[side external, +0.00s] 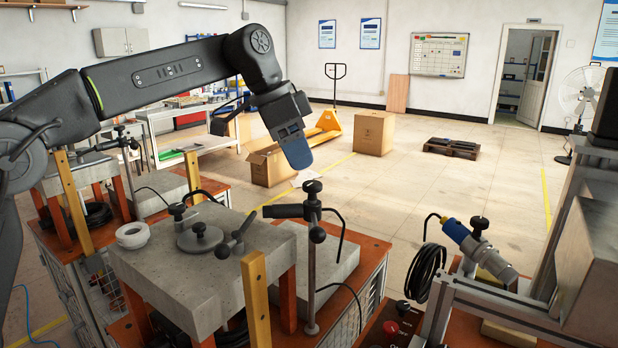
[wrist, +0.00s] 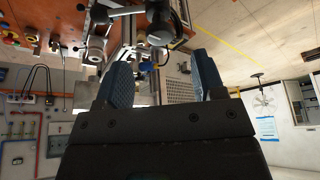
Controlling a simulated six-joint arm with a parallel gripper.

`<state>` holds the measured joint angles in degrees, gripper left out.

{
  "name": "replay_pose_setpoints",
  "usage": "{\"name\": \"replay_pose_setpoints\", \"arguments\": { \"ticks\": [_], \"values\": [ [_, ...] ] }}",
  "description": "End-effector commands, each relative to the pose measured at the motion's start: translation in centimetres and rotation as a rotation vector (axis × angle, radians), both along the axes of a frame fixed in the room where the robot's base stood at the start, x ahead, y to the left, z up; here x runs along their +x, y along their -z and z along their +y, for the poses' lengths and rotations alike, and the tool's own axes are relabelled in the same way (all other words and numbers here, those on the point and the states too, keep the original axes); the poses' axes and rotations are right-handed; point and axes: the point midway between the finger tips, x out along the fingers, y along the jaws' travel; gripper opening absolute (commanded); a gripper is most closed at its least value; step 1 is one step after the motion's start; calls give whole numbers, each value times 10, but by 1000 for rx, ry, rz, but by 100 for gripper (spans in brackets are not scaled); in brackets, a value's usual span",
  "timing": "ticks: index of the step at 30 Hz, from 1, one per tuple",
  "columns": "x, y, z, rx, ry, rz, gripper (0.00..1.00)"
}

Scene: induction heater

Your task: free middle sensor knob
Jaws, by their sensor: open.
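Several black sensor stands with knobs show in the side external view; I cannot tell for certain which one the task calls middle. The front stand (side external: 312,275) is an upright rod with a black top knob (side external: 312,187), a round black side knob (side external: 317,235) and a horizontal black sensor (side external: 284,211). Another sensor knob (side external: 177,210) shows behind the grey block, and another stand (side external: 121,138) is farther left. My gripper (side external: 298,158), with blue fingers, hangs above and apart from the front stand. In the wrist view its fingers (wrist: 160,65) are spread with nothing gripped.
A grey block (side external: 190,270) on orange legs carries a round plate with a handle (side external: 199,238) and a white ring (side external: 133,235). Yellow posts (side external: 255,290) stand beside it. A blue and silver device (side external: 478,248) and a black cable coil (side external: 425,272) are at the right.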

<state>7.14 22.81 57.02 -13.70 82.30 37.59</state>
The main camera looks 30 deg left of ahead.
Motion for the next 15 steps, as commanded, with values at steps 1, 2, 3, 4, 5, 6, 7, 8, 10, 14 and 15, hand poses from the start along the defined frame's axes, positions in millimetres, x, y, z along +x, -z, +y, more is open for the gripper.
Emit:
{"name": "replay_pose_setpoints", "arguments": {
  "ticks": [1,2,3,4,5,6,7,8,10,14,15],
  "values": [
    [2,10,-3,0,2,4,63],
    [4,16,-5,0,2,4,63],
    [6,22,-7,1,2,3,63],
    [7,27,-8,0,2,4,63],
    [8,31,-9,1,2,3,63],
    [10,36,-10,0,1,3,63],
    [11,39,-11,0,1,3,63],
    [12,42,-12,0,0,1,63],
    [14,47,-14,0,0,1,63],
    [15,53,-16,0,0,0,63],
    [16,53,-16,0,0,0,63]
  ]
}}
